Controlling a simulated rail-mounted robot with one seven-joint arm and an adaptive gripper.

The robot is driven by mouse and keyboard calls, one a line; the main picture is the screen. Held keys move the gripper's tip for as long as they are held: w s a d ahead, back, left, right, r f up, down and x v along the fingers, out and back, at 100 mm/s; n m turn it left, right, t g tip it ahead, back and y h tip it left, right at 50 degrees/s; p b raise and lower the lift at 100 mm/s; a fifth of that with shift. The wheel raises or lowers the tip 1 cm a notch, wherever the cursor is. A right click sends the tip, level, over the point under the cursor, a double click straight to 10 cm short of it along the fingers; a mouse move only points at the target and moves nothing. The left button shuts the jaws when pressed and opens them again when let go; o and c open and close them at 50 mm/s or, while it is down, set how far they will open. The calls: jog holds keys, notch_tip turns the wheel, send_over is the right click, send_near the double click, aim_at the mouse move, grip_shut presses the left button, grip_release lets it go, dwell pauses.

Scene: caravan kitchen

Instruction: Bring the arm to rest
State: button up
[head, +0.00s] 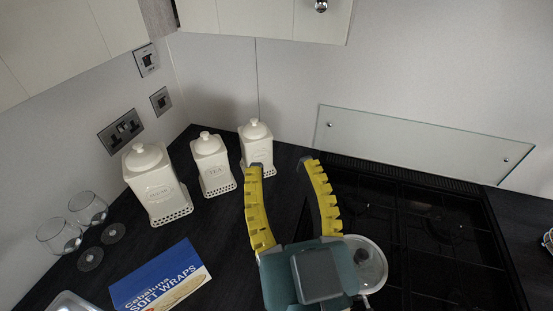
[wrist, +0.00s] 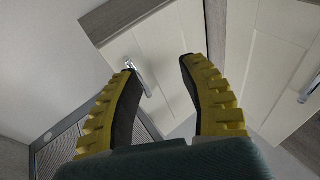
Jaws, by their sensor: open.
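My gripper (head: 284,168) has two yellow, ridged fingers spread apart with nothing between them. In the head view it is at the lower middle, in front of the dark counter and left of the hob. In the wrist view my gripper (wrist: 155,66) points towards pale cabinet doors (wrist: 155,50), one with a metal handle (wrist: 138,76). The fingers look clear of the cabinets, though the exact distance cannot be told.
Three white canisters (head: 157,187) stand at the back left of the counter. Two glasses (head: 60,236) and a blue soft wraps pack (head: 160,277) are at left. A pan lid (head: 372,262) is partly behind my gripper. A black hob (head: 420,235) lies right, below a glass panel (head: 420,143).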

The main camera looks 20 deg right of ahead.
jog(key=r, duration=0.2)
jog(key=a+n+t+y, duration=0.1)
jog(key=shift+s+r, duration=0.3)
jog(key=shift+r, duration=0.1)
notch_tip(320, 180, up, 7)
jog(key=p, duration=0.7)
jog(key=shift+r, duration=0.2)
